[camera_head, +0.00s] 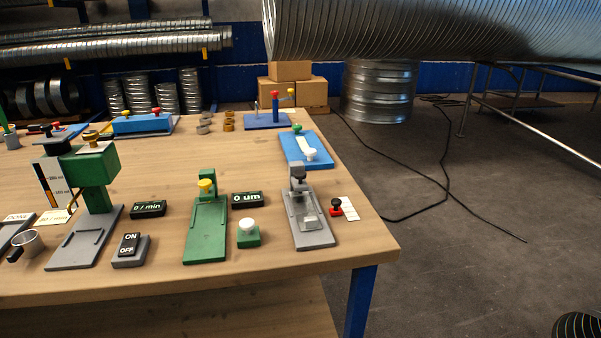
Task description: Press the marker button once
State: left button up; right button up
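No button carries a readable label "marker", so I cannot tell for certain which one it is. A small red block with a black button (337,206) sits beside a white card (348,208) near the table's right edge. A green block with a white button (248,233) stands in front of a display reading "0 um" (247,199). A grey device with a dark knob (307,213) stands between these two blocks. Neither of my grippers shows in this view.
The wooden table (160,270) also holds a green stand device (92,190), an ON/OFF switch (130,250), a green plate device (206,225) and a blue plate device (306,150). Open floor lies to the right, with black cables (446,170). A large metal duct (430,30) spans the upper right.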

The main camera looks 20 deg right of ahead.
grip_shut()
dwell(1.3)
